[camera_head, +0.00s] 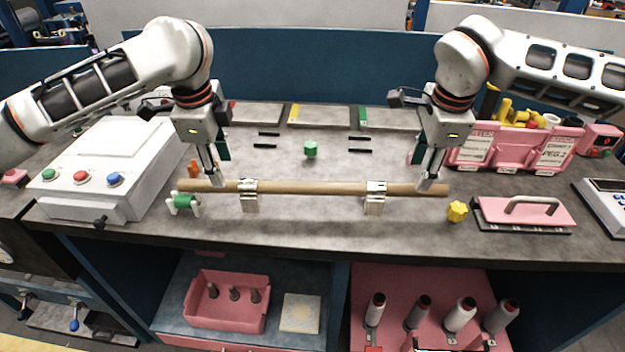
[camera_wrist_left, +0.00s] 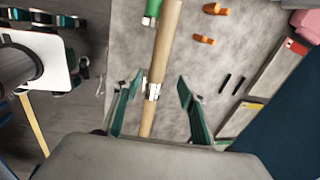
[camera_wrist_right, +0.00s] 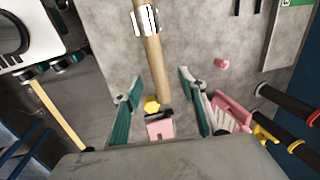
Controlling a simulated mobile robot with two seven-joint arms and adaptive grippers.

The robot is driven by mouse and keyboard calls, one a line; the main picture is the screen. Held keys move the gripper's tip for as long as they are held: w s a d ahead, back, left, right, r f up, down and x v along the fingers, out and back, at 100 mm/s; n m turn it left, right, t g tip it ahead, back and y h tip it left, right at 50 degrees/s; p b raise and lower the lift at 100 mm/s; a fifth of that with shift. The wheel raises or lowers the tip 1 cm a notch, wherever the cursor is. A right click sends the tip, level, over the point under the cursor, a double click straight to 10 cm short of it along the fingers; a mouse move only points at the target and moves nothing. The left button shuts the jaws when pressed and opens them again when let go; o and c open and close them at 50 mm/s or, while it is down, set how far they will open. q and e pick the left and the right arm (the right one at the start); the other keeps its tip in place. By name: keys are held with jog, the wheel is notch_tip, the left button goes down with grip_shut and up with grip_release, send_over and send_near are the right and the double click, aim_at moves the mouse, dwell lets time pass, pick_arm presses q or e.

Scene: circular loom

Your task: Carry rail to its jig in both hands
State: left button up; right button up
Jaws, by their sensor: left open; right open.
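The rail, a long tan rod (camera_head: 312,188), lies level across a left metal clip stand (camera_head: 249,200) and a right metal clip stand (camera_head: 375,202) near the bench's front. My left gripper (camera_head: 215,181) is open over its left end; in the left wrist view the rod (camera_wrist_left: 166,40) runs between the spread fingers (camera_wrist_left: 160,82). My right gripper (camera_head: 428,183) is open over its right end; in the right wrist view the rod (camera_wrist_right: 153,60) also lies between the fingers (camera_wrist_right: 160,80). Neither gripper grips it. I cannot tell which fixture is the jig.
Several black slots (camera_head: 265,146) and a green knob (camera_head: 311,149) are on the bench behind the rail. A white button box (camera_head: 100,175) stands left. A yellow knob (camera_head: 457,211) and a pink handled plate (camera_head: 525,212) lie right of the rail. A green spool (camera_head: 184,202) sits by its left end.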

aim_at(228, 186)
pick_arm(q)
jog(key=shift+w+f, duration=0.2)
jog(key=shift+f, duration=1.05)
jog(key=shift+w+f, duration=0.2)
jog(key=shift+f, duration=1.05)
jog(key=shift+w+f, duration=0.2)
jog(key=shift+f, duration=1.05)
pick_arm(e)
jog(key=shift+w+f, duration=0.2)
jog(key=shift+f, duration=1.05)
jog(key=shift+w+f, duration=0.15)
jog(key=shift+f, duration=1.15)
jog(key=shift+w+f, duration=0.2)
jog(key=shift+f, duration=1.05)
pick_arm(q)
jog(key=shift+c, duration=0.3)
pick_arm(e)
jog(key=shift+c, duration=0.3)
pick_arm(q)
grip_shut()
pick_arm(e)
grip_shut()
jog(key=shift+r, duration=0.1)
